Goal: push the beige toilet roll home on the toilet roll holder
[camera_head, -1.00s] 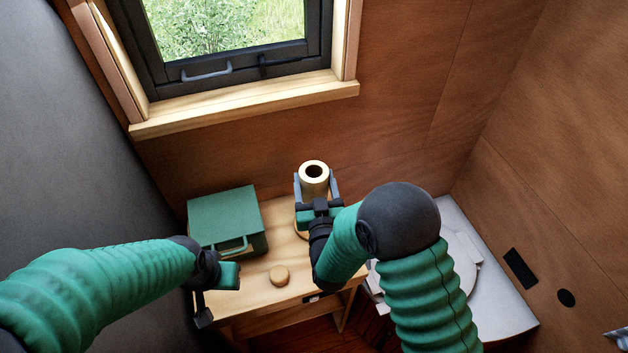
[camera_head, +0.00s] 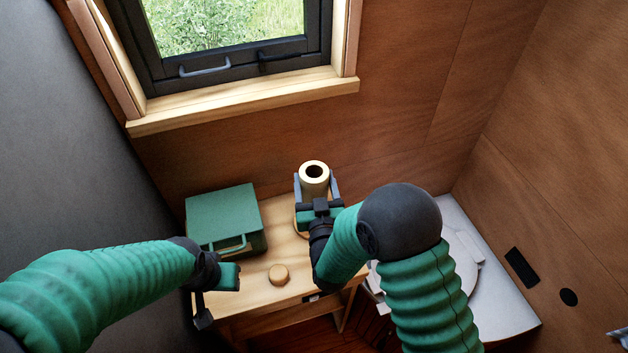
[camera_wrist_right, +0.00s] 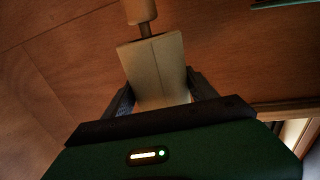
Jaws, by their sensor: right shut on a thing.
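The beige toilet roll (camera_head: 314,184) stands upright above the wooden table, its dark hole facing up. My right gripper (camera_head: 318,196) is shut on it, with a finger on each side. In the right wrist view the roll (camera_wrist_right: 157,72) lies between the fingers. The holder's thin post (camera_wrist_right: 145,30) shows at the roll's end, leading to a wider pale cylinder (camera_wrist_right: 139,10). How far the post reaches inside the roll is hidden. A round wooden base (camera_head: 297,230) partly shows behind my right gripper.
A green box (camera_head: 222,215) with a handle stands on the table's left. A small round wooden piece (camera_head: 279,274) lies near the front edge of the wooden table (camera_head: 262,292). The window sill (camera_head: 240,105) is above. A white unit (camera_head: 500,300) is at right.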

